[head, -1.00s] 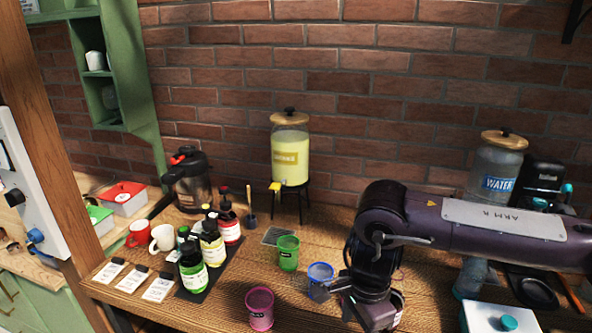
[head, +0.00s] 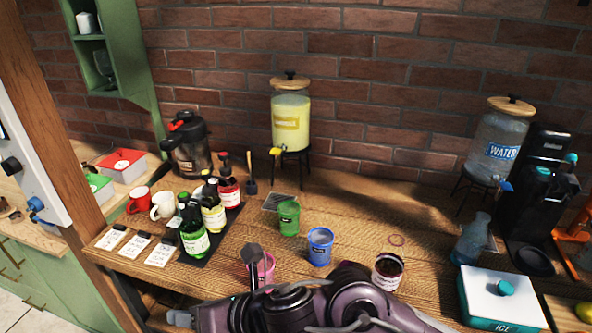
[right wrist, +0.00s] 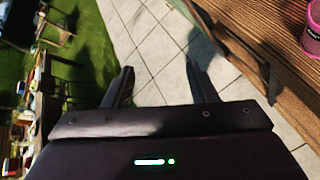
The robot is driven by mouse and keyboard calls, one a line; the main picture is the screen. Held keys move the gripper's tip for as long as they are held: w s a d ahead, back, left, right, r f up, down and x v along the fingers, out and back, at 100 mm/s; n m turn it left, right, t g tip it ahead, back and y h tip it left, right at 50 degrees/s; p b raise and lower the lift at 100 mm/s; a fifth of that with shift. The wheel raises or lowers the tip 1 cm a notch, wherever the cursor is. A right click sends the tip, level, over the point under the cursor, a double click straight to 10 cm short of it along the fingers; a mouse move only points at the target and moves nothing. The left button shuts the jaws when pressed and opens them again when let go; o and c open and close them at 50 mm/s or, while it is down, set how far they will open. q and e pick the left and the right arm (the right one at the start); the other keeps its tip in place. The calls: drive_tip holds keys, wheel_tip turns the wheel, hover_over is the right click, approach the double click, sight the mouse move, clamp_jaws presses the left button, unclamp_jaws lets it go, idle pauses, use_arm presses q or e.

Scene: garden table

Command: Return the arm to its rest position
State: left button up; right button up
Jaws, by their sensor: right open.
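My right arm (head: 300,305) lies folded low along the front of the table in the head view. In the right wrist view my right gripper (right wrist: 160,78) is open, with nothing between its fingers. It is beyond the table's front edge, over the tiled floor. In the head view its fingers are hard to make out. A pink cup (head: 268,266) stands just behind the arm and is partly hidden by it. It also shows at the upper right of the right wrist view (right wrist: 313,35). My left gripper is not in view.
A jar with dark red contents (head: 387,271), a blue cup (head: 320,246) and a green cup (head: 288,219) stand near the arm. Several bottles (head: 195,238) are at left. An ice box (head: 500,297) and a blue-grey bottle (head: 471,240) are at right. Dispensers stand at the back.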

drive_tip(key=w+d+f+m+t+h, duration=0.1)
drive_tip(key=w+d+m+t+h, duration=0.2)
drive_tip(key=d+m, duration=0.7)
drive_tip(key=w+d+f+m+t+h, duration=0.1)
drive_tip(key=w+d+m+t+h, duration=0.3)
drive_tip(key=m, duration=0.9)
drive_tip(key=s+d+f+m+g+h, duration=0.1)
drive_tip(key=s+d+f+m+g, duration=0.25)
drive_tip(key=d+m, duration=0.3)
drive_tip(key=s+d+f+m+g+h, duration=0.2)
drive_tip(key=s+d+f+m, duration=0.25)
drive_tip(key=d, duration=0.25)
drive_tip(key=s+d+f+m+g+h, duration=0.1)
drive_tip(key=s+d+f+m+g, duration=0.1)
drive_tip(key=s+d+f+m, duration=0.35)
wheel_tip(320, 180, down, 31)
drive_tip(key=s+d+g+b, duration=0.1)
drive_tip(key=s+d+g, duration=0.1)
drive_tip(key=s, duration=0.1)
drive_tip(key=s+d+f, duration=0.2)
drive_tip(key=s+f, duration=0.6)
drive_tip(key=s, duration=0.1)
drive_tip(key=s+d+f, duration=0.1)
drive_tip(key=s+f, duration=0.8)
drive_tip(key=shift+s+d+f+g+b, duration=0.3)
drive_tip(key=shift+s+d+g+b, duration=0.05)
drive_tip(key=shift+g+b, duration=0.1)
